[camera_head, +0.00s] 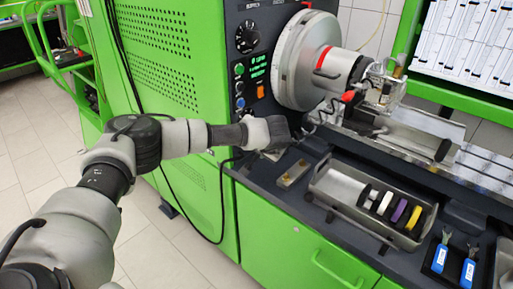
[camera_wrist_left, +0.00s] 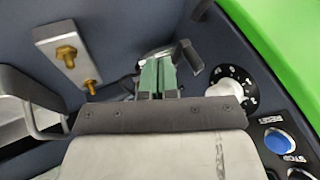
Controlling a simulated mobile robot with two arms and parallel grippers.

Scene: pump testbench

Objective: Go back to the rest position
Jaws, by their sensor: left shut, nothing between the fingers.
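My left arm comes in from the left, and my left gripper (camera_head: 273,155) is low over the dark bench top, in front of the green test machine. In the left wrist view its two fingers with green pads (camera_wrist_left: 157,77) are together, with nothing held. The fingertips lie between a metal block with brass fittings (camera_wrist_left: 66,58) and a white-marked dial (camera_wrist_left: 232,84). In the head view the fingers are small and partly hidden. My right gripper is not in view.
The metal block (camera_head: 293,174) and a grey tray (camera_head: 327,180) with colored rolls lie to the right. Blue-handled tools (camera_head: 468,272) lie at the lower right. A control panel with a blue button (camera_wrist_left: 279,142) is close by. The tiled floor (camera_head: 45,130) at left is clear.

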